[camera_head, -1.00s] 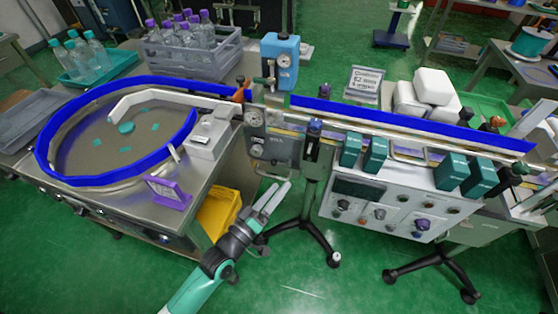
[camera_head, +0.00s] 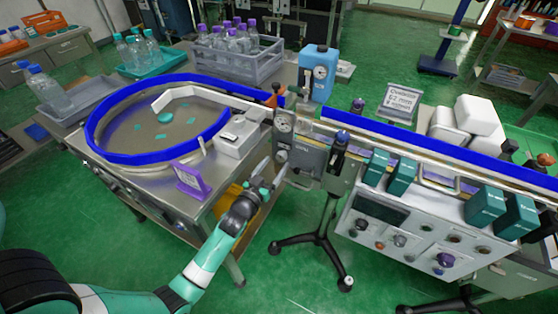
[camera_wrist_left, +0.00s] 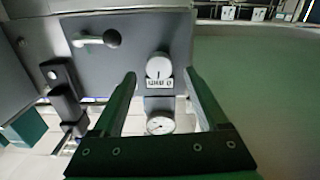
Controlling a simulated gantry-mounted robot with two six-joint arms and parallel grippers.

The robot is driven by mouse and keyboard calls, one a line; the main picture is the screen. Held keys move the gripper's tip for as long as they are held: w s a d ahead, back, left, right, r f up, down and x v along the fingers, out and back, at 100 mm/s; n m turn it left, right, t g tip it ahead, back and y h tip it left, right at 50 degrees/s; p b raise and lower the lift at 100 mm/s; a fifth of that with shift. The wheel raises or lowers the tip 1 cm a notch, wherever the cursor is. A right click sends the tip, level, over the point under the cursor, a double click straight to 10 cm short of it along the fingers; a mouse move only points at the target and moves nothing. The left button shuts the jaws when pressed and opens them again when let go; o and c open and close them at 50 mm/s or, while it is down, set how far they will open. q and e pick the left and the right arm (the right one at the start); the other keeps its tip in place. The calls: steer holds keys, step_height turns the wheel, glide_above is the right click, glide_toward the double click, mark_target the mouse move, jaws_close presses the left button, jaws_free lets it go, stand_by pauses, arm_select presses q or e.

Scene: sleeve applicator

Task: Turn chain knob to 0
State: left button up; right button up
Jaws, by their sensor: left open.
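The chain knob (camera_wrist_left: 158,68) is a round, pale knob on a dark panel, with a small white label (camera_wrist_left: 159,83) beside it. In the head view the knob (camera_head: 281,157) sits below a round gauge (camera_head: 284,122) on the front of the grey unit. The gauge also shows in the left wrist view (camera_wrist_left: 160,123). My left gripper (camera_head: 271,174) is open in front of this panel. In the left wrist view its fingers (camera_wrist_left: 160,74) appear on either side of the knob, with visible gaps. I cannot tell how far off they are in depth. My right gripper is not in view.
The steel table with the blue-rimmed round feeder (camera_head: 100,150) stands left. A purple sign (camera_head: 190,181) stands on its front edge. A control box (camera_head: 385,225) with knobs is at right.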

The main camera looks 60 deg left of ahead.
mark_target(280, 158)
arm_select(q)
steer(key=x, duration=0.3)
steer(key=shift+w+b, duration=0.15)
steer(key=shift+b, duration=0.15)
jaws_close()
steer(key=shift+f+n+b, duration=0.2)
steer(key=shift+n+b, duration=0.4)
steer(key=shift+n, duration=0.1)
steer(key=shift+r, duration=0.15)
jaws_free()
